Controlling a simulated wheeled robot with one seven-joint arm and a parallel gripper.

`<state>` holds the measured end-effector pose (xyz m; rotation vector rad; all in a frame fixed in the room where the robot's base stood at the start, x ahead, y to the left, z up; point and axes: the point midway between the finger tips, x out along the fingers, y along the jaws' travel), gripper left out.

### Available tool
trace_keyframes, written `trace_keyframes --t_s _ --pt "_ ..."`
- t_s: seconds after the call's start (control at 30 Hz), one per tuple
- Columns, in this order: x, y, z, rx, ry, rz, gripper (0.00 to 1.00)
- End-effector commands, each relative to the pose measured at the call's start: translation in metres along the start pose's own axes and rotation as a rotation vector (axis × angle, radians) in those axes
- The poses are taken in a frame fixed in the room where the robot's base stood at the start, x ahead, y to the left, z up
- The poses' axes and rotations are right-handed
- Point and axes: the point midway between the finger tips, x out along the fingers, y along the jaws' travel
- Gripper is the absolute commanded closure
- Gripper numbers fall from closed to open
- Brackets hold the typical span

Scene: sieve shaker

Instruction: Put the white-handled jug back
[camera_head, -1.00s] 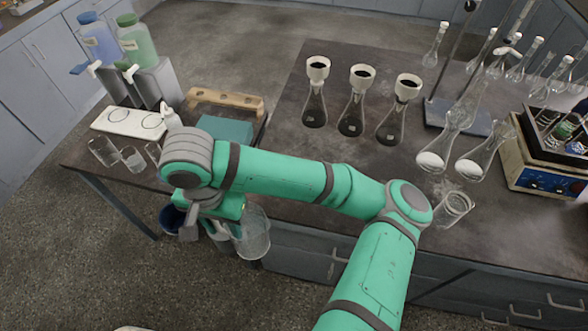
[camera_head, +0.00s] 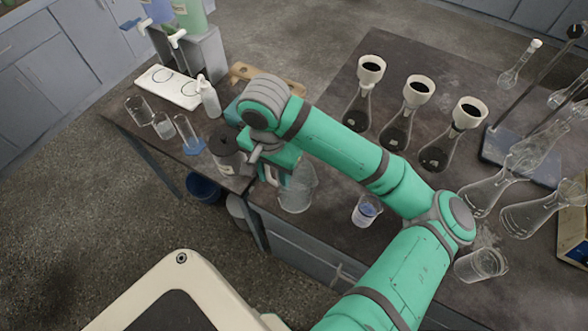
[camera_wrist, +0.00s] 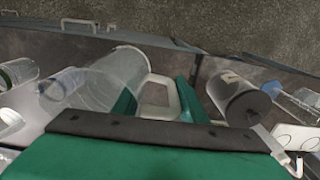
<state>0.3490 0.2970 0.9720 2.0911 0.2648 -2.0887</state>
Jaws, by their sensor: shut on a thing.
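The clear jug (camera_head: 297,190) shows below my forearm in the head view, at the bench's front edge. Whether its base touches the bench top is unclear. In the wrist view the jug (camera_wrist: 118,78) lies left of centre, its white handle (camera_wrist: 158,112) between my green fingers. My gripper (camera_head: 272,172) is shut on this handle, and my wrist hides part of it from the head camera. The dark bench top (camera_head: 325,225) extends right of the jug.
A dark-capped jar (camera_head: 226,150) stands close left of my gripper, beside small beakers (camera_head: 188,135) and a wash bottle (camera_head: 208,98). A small beaker (camera_head: 367,210) stands right of the jug. Funnel-topped flasks (camera_head: 412,110) stand behind my arm. A blue bucket (camera_head: 203,187) is on the floor.

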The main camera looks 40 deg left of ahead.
Motion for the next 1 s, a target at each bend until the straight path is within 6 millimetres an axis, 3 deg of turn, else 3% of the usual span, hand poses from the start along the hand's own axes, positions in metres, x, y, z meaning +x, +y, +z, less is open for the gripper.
trace_keyframes --t_s 0.23,0.5,0.83,1.0 --pt "0.021 -0.007 -0.046 0.003 -0.003 0.001 1.00" --pt "0.059 -0.012 -0.078 0.001 -0.001 0.001 1.00" --pt "0.078 -0.013 -0.095 0.002 0.001 0.001 1.00" --pt "0.100 -0.013 -0.097 0.001 0.000 0.002 1.00"
